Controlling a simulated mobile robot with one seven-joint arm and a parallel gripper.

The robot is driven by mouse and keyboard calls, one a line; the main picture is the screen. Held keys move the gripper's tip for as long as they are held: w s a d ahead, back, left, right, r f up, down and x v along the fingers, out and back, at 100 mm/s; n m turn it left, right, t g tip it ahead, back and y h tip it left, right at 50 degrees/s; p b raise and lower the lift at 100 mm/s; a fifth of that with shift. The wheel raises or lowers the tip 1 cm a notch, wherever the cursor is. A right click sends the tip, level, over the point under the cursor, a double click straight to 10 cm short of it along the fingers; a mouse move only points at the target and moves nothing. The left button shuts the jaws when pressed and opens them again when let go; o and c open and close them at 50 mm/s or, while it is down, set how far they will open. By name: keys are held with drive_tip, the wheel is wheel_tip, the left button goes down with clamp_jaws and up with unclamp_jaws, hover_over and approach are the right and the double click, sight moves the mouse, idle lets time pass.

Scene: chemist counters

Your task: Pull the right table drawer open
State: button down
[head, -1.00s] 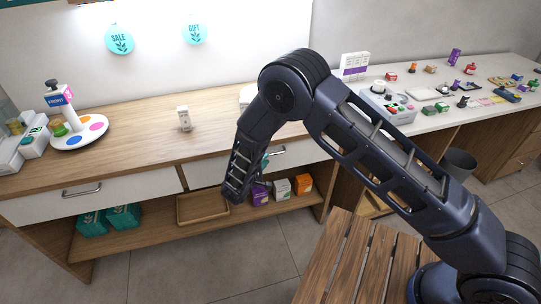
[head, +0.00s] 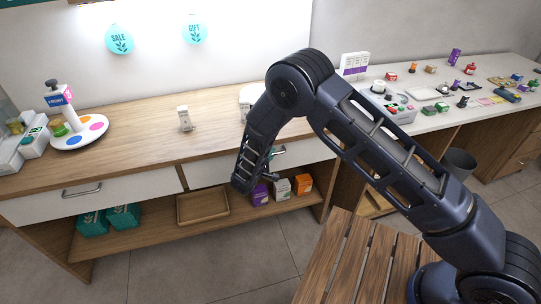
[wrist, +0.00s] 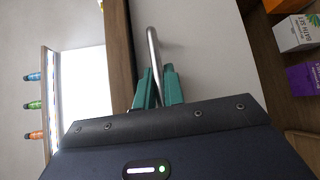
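The right table drawer (head: 212,174) has a white front below the wooden counter top. It looks flush with the counter front in the head view. Its metal bar handle (wrist: 153,45) runs up the wrist view and passes down between my teal fingers. My gripper (wrist: 159,78) appears shut on the handle, with one finger close on either side.
The left drawer (head: 100,197) is shut. A wooden tray (head: 203,219) and boxes, including an orange one (head: 302,184), stand on the shelf below. A small white item (head: 184,119) stands on the counter top. A slatted wooden surface (head: 345,255) is at the front.

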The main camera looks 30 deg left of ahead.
drive_tip(key=s+d, duration=2)
drive_tip(key=c, duration=1.8)
unclamp_jaws()
drive_tip(key=shift+o, duration=0.2)
drive_tip(key=shift+s, duration=0.15)
drive_tip(key=s+r, duration=0.1)
drive_tip(key=s, duration=0.9)
drive_tip(key=shift+s+r, duration=0.25)
